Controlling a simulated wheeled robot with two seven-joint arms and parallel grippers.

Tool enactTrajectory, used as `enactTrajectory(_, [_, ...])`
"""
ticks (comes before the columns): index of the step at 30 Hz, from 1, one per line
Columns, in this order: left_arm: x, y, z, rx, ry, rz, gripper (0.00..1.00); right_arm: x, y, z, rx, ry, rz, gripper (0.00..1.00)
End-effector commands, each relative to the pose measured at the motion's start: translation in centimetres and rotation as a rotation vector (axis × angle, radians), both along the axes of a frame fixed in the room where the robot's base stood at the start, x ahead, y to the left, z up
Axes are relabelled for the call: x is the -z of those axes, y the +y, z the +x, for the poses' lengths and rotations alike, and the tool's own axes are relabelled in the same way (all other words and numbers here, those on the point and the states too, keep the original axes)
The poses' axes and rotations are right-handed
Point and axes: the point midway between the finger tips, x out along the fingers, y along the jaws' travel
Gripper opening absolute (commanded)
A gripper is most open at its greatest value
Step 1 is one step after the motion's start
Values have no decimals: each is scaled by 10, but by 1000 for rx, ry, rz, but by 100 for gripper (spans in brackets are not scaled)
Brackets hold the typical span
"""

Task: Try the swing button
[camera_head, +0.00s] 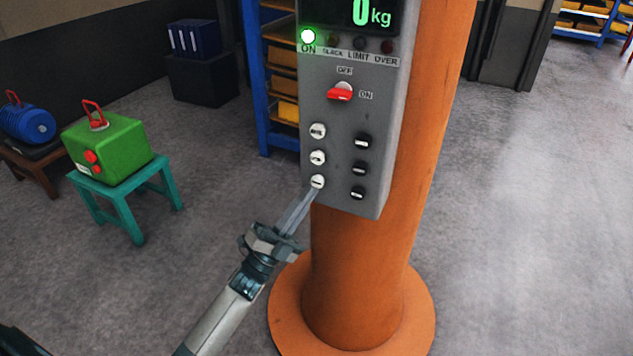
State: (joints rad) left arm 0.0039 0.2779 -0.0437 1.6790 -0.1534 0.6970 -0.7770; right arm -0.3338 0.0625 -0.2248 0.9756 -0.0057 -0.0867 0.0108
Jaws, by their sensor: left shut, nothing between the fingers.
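A grey control box (340,200) is fixed to an orange column (425,130). Its lower part has three white buttons on the left and three black ones on the right. The labels on the button faces are too small to read, so I cannot tell which is the swing button. My left gripper (315,191) is shut and empty, with its fingertips at the lower edge of the lowest white button (317,181). I cannot tell whether they touch it. A red rotary switch (340,92) sits above, between OFF and ON marks. My right gripper is not in view.
The display (362,14) reads 0 kg, and the green ON lamp (308,36) is lit. A green box (108,148) stands on a teal stool (122,200) at the left, beside a blue ribbed object (28,125). A blue shelf (256,80) stands behind. The floor at the right is clear.

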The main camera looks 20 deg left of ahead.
Motion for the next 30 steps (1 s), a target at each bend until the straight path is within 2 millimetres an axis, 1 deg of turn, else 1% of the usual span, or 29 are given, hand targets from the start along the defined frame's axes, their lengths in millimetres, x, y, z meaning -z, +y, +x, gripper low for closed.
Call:
enactTrajectory(7, [0,0,0,0,0,0,0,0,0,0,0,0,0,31])
enactTrajectory(11, [0,0,-4,0,0,0,0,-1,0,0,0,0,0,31])
enactTrajectory(27, [0,1,-45,0,1,-1,0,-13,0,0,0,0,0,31])
enactTrajectory(30, [-1,2,-49,0,-1,-1,0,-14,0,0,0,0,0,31])
